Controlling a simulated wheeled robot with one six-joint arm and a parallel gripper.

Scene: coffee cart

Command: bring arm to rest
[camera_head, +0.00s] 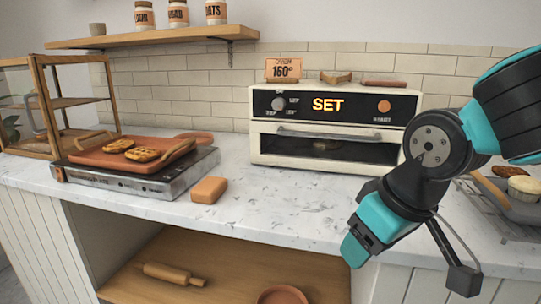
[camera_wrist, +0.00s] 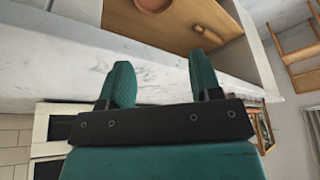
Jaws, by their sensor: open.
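My gripper (camera_head: 354,250) hangs at the right of the head view, in front of the counter's front edge and below the oven. In the wrist view its two teal fingers (camera_wrist: 160,80) stand apart with nothing between them. It is open and empty, clear of the things on the counter. The rest of my arm comes in from the right edge of the head view and covers part of the oven's right side.
The oven (camera_head: 333,110) reads SET. A tray (camera_head: 95,157) with waffles sits on a metal hot plate (camera_head: 140,183) at left, beside an orange block (camera_head: 209,190). A cooling rack (camera_head: 499,212) with baked goods is at right. A rolling pin (camera_head: 174,274) lies on the lower shelf.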

